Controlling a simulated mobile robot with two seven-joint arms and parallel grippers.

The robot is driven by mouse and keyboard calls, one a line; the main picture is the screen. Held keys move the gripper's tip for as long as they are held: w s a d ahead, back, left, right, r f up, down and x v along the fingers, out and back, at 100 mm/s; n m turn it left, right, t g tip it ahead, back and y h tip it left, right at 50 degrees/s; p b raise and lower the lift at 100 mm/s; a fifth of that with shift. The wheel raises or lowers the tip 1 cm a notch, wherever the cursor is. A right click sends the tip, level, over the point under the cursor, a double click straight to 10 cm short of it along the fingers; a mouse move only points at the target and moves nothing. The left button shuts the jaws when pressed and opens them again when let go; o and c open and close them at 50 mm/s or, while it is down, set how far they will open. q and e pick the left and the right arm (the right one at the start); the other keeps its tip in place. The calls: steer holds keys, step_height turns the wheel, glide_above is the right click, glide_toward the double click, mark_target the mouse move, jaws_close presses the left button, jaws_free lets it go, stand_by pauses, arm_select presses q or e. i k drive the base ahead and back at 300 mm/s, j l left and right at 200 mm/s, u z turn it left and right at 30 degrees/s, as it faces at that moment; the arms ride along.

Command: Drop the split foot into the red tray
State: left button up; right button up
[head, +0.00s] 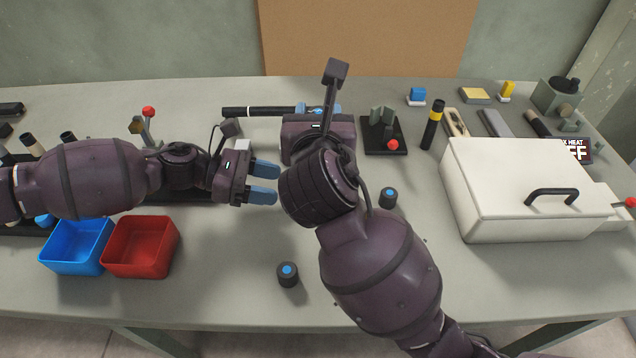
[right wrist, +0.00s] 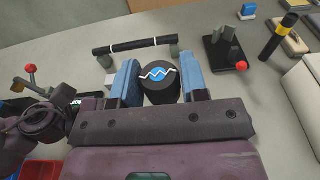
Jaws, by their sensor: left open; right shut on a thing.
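The split foot (right wrist: 158,84) is a black cylinder whose blue end carries a white zigzag line. My right gripper (head: 318,109) is shut on it at the back middle of the bench; its blue fingers (right wrist: 160,82) flank the foot in the right wrist view. In the head view the foot is mostly hidden by the gripper. The red tray (head: 141,247) stands at the front left, and looks empty. My left gripper (head: 263,183) is open and empty, its fingers pointing right, between the tray and my right arm.
A blue tray (head: 76,247) touches the red one. Two dark feet with blue tops stand at front (head: 288,274) and middle (head: 388,197). A black tube (head: 258,112) lies behind my right gripper. A white lidded box (head: 520,190) fills the right. The front middle is mostly clear.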

mark_target(143, 244)
steer(key=k, duration=1)
